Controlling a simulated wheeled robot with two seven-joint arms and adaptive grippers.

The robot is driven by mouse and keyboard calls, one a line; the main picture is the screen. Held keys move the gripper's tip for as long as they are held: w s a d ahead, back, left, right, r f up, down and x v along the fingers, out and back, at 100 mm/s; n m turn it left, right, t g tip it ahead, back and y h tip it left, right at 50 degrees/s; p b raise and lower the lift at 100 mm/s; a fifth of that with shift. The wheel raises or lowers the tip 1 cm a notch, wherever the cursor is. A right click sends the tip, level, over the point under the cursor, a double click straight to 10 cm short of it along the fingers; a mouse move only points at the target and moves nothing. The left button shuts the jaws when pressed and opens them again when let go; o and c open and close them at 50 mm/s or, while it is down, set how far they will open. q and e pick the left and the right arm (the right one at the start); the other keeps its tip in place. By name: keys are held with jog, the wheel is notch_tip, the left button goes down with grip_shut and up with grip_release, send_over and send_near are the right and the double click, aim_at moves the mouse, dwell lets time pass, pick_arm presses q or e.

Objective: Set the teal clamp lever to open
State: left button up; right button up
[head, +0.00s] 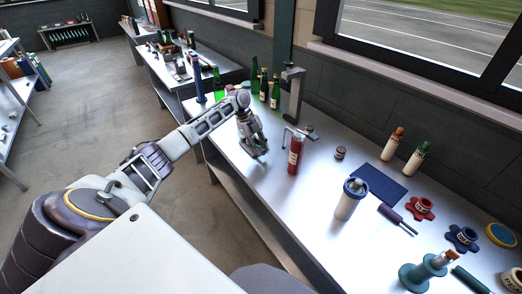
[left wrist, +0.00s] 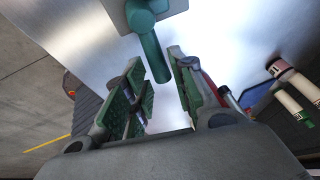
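The teal clamp lever (left wrist: 153,50) shows in the left wrist view, hanging from a round teal pivot on a grey block (left wrist: 118,14). Its free end points down toward the gap between my left fingers. My left gripper (left wrist: 160,95) is open, with green-padded fingers apart on either side of that gap; I cannot tell whether either touches the lever. In the head view my left gripper (head: 260,152) is low over the bench, left of the red cylinder. I cannot make out the lever there. My right gripper is not in view.
A red cylinder (head: 295,155) stands close right of my left gripper on the bench (head: 262,185). A grey upright stand (head: 290,98) and green bottles (head: 264,86) are behind.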

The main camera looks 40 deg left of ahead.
pick_arm(q)
jog(key=v, duration=1)
jog(key=shift+r, duration=0.2)
jog(key=shift+a, duration=0.1)
